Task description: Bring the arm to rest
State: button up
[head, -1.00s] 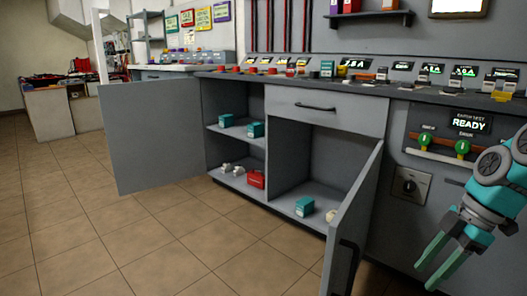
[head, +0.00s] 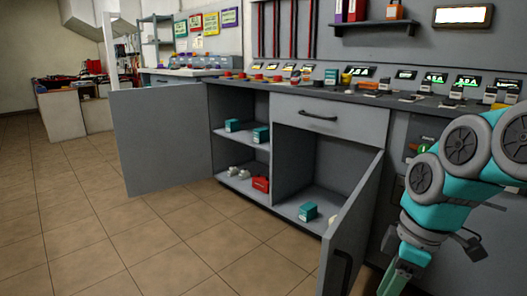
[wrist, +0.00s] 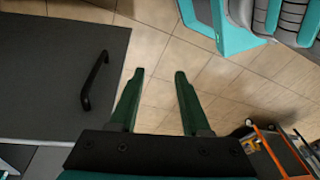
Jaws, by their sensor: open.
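My gripper (wrist: 156,78) shows in the wrist view with its two green fingers apart and nothing between them. It points down toward the tiled floor. In the head view my gripper (head: 398,283) is at the bottom right, with its fingertips cut off by the frame edge. My teal and grey arm is folded at the right side, in front of the counter. The gripper hangs to the right of the open right cabinet door (head: 350,225). In the wrist view a dark door panel with a black handle (wrist: 95,80) lies left of the fingers, apart from them.
The left cabinet door (head: 160,138) also stands open. Teal boxes, a red box (head: 260,184) and small white items sit inside the cabinet. The counter (head: 300,85) carries switches and lit displays. An orange-framed cart (wrist: 280,150) is at the wrist view's lower right. The floor at left is clear.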

jog(key=s+a+f+m+g+h+p, duration=0.1)
jog(key=s+a+f+m+p, duration=0.1)
jog(key=s+m, duration=0.4)
jog(key=s+a+f+m+h+p, duration=0.1)
jog(key=s+a+f+m+p, duration=0.2)
jog(key=s+m, duration=0.3)
jog(key=s+p, duration=0.1)
jog(key=s, duration=0.1)
jog(key=shift+s+a+f+g, duration=0.3)
jog(key=shift+s+f+g, duration=0.05)
jog(key=shift+f+g, duration=0.05)
